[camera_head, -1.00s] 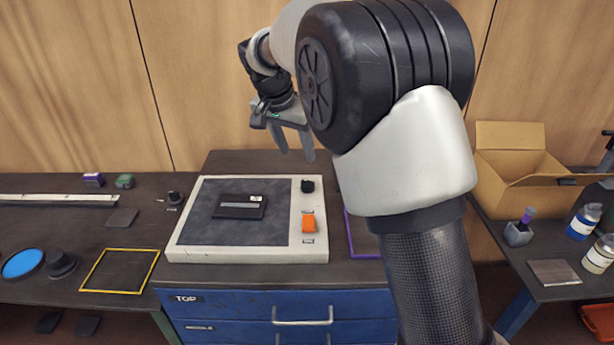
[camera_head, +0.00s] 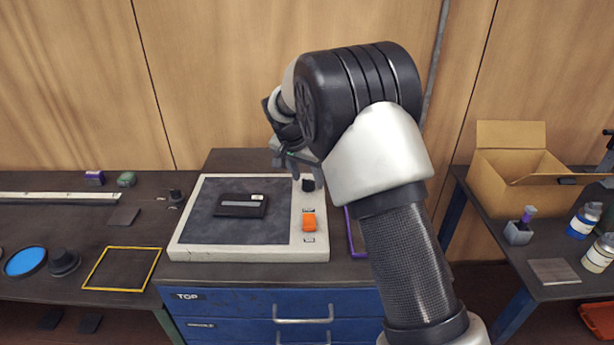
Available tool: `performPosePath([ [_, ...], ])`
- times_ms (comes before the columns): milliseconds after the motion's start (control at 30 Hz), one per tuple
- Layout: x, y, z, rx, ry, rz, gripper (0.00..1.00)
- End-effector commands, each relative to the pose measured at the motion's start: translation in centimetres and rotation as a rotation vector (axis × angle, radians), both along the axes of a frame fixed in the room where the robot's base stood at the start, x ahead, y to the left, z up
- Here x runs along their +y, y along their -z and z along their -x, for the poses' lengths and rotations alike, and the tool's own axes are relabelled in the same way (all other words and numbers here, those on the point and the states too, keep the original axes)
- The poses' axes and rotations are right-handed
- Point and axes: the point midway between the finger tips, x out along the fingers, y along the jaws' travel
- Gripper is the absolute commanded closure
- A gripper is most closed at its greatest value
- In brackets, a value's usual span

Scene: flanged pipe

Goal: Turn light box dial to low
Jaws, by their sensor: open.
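The light box (camera_head: 182,242) is a low white-framed slab with a dark grey panel, on the dark bench top. The dial's pointer mark is too small to read.
A black cartridge-like block (camera_head: 240,205) lies on the panel. A yellow frame (camera_head: 122,268) lies left and a purple frame (camera_head: 352,235) right, partly behind my arm. An open cardboard box (camera_head: 505,190) stands on the right table. The wooden wall is close behind.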

Motion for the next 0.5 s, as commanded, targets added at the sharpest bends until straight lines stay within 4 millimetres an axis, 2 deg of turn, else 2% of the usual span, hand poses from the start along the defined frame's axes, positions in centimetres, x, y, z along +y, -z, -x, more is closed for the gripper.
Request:
performPosePath([
  [33, 0.00, -0.01, 0.00, 0.000, 0.000, 0.000, 0.53],
  [267, 0.01, -0.02, 0.02, 0.000, 0.000, 0.000, 0.92],
  [500, -0.02, 0.02, 0.05, 0.001, -0.016, 0.000, 0.93],
])
